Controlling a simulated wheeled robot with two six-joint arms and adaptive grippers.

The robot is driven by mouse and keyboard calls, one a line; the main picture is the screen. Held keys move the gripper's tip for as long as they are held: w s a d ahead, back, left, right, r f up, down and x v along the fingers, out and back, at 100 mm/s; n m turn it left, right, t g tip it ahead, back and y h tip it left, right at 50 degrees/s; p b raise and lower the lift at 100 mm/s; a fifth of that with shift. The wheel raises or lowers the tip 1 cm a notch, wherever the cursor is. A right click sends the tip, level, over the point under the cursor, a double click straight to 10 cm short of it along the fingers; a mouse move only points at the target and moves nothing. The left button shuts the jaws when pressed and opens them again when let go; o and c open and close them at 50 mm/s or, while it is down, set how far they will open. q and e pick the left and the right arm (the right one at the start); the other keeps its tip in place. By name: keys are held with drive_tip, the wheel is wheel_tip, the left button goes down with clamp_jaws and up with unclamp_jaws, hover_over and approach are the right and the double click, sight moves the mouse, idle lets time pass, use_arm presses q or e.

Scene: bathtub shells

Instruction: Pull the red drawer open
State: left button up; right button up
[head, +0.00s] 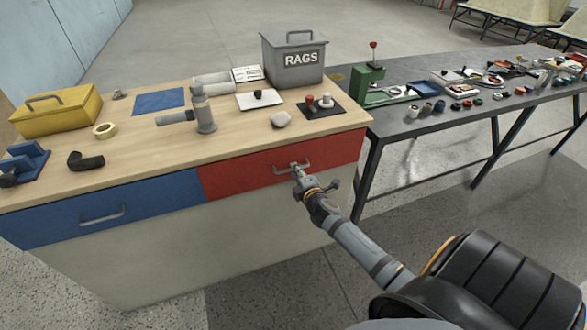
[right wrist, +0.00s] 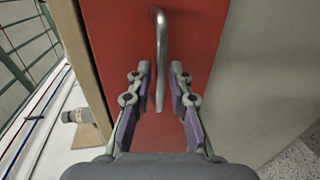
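The red drawer (head: 245,172) is the right one of two drawer fronts under the wooden worktop; its front looks flush with the blue one. Its grey bar handle (head: 284,168) is in the middle of the front. My right gripper (head: 299,172) is at the handle's right part. In the right wrist view, the handle (right wrist: 161,40) stands out from the red front (right wrist: 115,30) and reaches between the two open fingers (right wrist: 159,72), with a gap visible on each side. My left gripper is out of view.
The blue drawer (head: 130,207) is to the left. The worktop (head: 120,160) carries a yellow toolbox (head: 58,112), a grey vise-like tool (head: 203,115) and a RAGS bin (head: 290,65). A dark table (head: 420,125) full of parts stands at right. Floor in front is clear.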

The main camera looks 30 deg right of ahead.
drive_tip(key=shift+x, duration=1.05)
clamp_jaws()
drive_tip(key=shift+f, duration=0.1)
